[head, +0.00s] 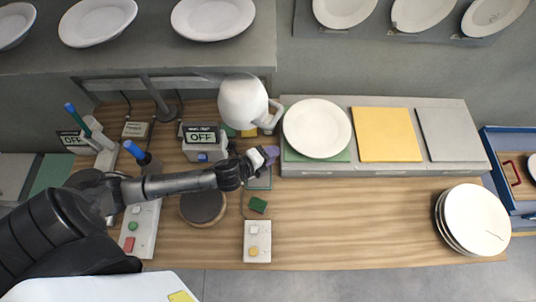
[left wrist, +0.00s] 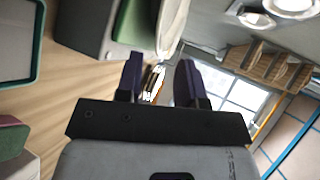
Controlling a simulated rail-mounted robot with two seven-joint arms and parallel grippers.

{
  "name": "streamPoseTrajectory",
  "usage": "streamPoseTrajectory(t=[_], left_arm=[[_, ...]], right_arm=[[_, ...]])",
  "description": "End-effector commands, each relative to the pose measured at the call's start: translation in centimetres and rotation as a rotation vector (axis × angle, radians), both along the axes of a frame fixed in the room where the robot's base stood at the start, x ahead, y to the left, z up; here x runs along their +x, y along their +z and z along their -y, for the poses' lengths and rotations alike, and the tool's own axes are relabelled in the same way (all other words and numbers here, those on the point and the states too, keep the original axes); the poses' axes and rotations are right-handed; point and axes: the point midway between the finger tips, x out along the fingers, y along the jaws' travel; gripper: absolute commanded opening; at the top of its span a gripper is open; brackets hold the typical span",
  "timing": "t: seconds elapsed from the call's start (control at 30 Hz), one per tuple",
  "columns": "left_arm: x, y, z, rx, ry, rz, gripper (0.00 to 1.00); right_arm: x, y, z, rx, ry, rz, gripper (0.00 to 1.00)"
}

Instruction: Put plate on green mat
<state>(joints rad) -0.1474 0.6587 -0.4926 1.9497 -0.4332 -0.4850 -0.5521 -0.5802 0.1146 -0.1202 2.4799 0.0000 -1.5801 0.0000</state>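A white plate (head: 317,128) lies over the green mat (head: 291,155) at the left end of a low grey platform. The mat's green shows along the plate's lower edge. My left gripper (head: 269,153) is just left of the plate and mat, apart from the plate as far as I can tell. In the left wrist view its two dark fingers (left wrist: 160,78) stand apart with nothing held between them. A pale curved surface (left wrist: 173,28) shows beyond the fingers. My right gripper is not in view.
The platform also bears a yellow mat (head: 388,135) and a grey mat (head: 451,134). A stack of plates (head: 474,220) stands on the table at right. A white kettle (head: 243,100) stands behind my left gripper. The table's front middle is clear.

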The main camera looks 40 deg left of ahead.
Motion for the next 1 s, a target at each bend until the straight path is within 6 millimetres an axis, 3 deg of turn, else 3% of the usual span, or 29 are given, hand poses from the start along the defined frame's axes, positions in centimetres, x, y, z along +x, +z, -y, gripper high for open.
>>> streamPoseTrajectory(t=[0.3,0.47,0.7,0.9,1.0], left_arm=[[-1.1,0.5,-0.1,-0.013,0.014,-0.007,0.35],[-3.2,0.5,0.7,-0.195,0.202,-0.119,0.35],[-11.3,0.3,1.7,-0.642,0.731,-0.483,0.35],[-18.1,0.8,2.6,-0.859,1.062,-0.735,0.35],[-20.2,1.2,2.9,-0.908,1.156,-0.809,0.35]], right_arm=[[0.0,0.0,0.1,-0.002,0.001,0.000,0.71],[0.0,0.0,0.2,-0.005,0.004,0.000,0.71],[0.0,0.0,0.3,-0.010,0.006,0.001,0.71],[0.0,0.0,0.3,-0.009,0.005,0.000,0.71],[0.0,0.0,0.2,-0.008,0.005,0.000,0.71]])
